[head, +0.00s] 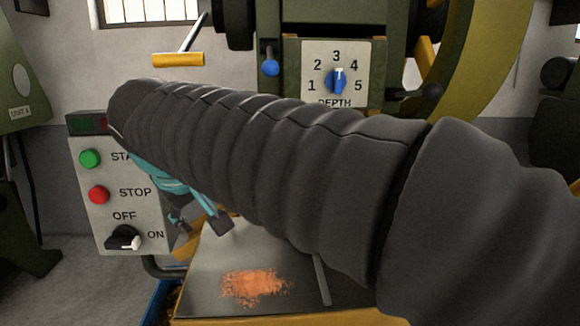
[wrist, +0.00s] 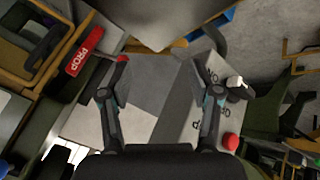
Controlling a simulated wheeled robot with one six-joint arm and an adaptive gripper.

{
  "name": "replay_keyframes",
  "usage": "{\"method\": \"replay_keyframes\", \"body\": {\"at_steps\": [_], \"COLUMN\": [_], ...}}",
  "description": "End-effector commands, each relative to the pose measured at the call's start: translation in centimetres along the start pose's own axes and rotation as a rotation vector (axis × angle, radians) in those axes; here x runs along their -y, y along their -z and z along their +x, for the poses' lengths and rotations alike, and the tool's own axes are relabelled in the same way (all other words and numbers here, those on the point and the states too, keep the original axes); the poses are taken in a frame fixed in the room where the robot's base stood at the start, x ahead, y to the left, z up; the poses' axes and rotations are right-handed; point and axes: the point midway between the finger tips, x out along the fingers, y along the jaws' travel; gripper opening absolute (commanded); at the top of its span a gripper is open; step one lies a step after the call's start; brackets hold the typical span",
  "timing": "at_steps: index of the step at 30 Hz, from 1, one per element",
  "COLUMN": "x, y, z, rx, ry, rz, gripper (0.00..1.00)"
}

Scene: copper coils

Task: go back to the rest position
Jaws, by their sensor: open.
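My gripper (head: 201,216) shows in the head view only in part, as teal and dark pieces below my dark sleeved arm, next to the control panel (head: 105,215). In the wrist view my gripper (wrist: 163,66) has its two fingers spread wide apart, with nothing held between them. The panel's black rotary switch (head: 122,238) has its white pointer turned toward ON. In the wrist view the switch's white pointer (wrist: 237,82) lies close beside the right finger; I cannot tell whether they touch. My arm hides much of the machine's middle.
The red stop button (head: 98,194) and green start button (head: 89,158) are on the panel. A depth dial (head: 337,82) points near 3. Orange granules (head: 254,285) lie on a grey plate (head: 205,265). A yellow-handled lever (head: 178,59) stands above my arm.

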Motion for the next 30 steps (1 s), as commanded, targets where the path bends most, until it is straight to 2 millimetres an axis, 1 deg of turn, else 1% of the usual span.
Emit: {"method": "replay_keyframes", "body": {"at_steps": [1,5,6,8,9,11,12,14,15,19,21,24,27,30], "x": [-0.6,-1.1,-1.3,-1.5,-1.6,-1.7,-1.7,-1.7,-1.6,-1.5,-1.8,-3.0,-4.3,-4.9], "y": [-2.5,-8.8,-10.8,-13.9,-16.1,-19.4,-21.6,-24.7,-26.7,-32.5,-35.0,-36.9,-37.6,-38.0], "z": [1.1,3.6,4.3,5.1,5.6,6.3,6.7,7.2,7.4,7.7,7.5,6.8,6.0,5.7], "rx": [0.022,0.063,0.075,0.090,0.100,0.115,0.125,0.138,0.147,0.176,0.185,0.172,0.150,0.147], "ry": [0.028,0.108,0.128,0.156,0.171,0.191,0.200,0.207,0.209,0.192,0.167,0.116,0.073,0.051], "rz": [0.014,0.065,0.090,0.135,0.170,0.230,0.275,0.344,0.393,0.547,0.614,0.687,0.739,0.768], "gripper": [0.63,0.63,0.63,0.63,0.63,0.63,0.63,0.63,0.63,0.63,0.63,0.63,0.63,0.63]}}
